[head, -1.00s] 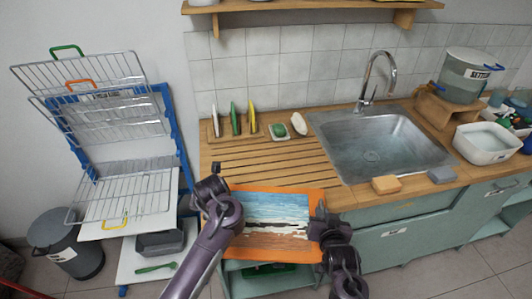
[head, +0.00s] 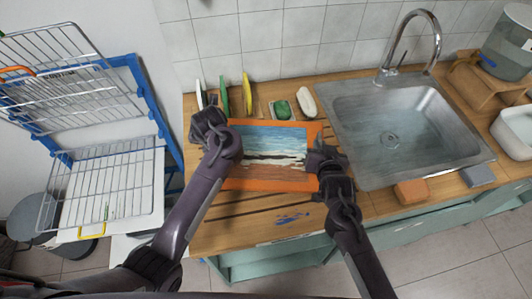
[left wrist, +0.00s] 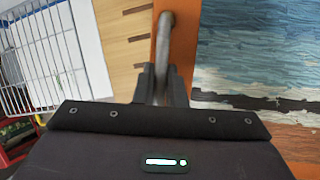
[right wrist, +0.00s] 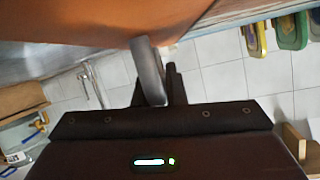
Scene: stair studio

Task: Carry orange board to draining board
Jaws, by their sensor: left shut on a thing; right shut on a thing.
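The orange board (head: 268,183) has an orange border around a painted blue seascape. It is over the grooved wooden draining board (head: 222,232), left of the sink. I cannot tell if it touches the wood. My left gripper (head: 226,135) is shut on a grey handle at the board's left edge; the handle (left wrist: 165,35) shows in the left wrist view. My right gripper (head: 317,158) is shut at the right edge, on a similar grey handle (right wrist: 148,65) in the right wrist view. The board hides much of the draining board's grooves.
Upright plates (head: 224,97), a green item on a dish (head: 282,109) and a white oval item (head: 307,101) stand behind the board. The sink (head: 400,135) is to the right, with an orange sponge (head: 411,192) in front. A wire rack (head: 100,190) stands left.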

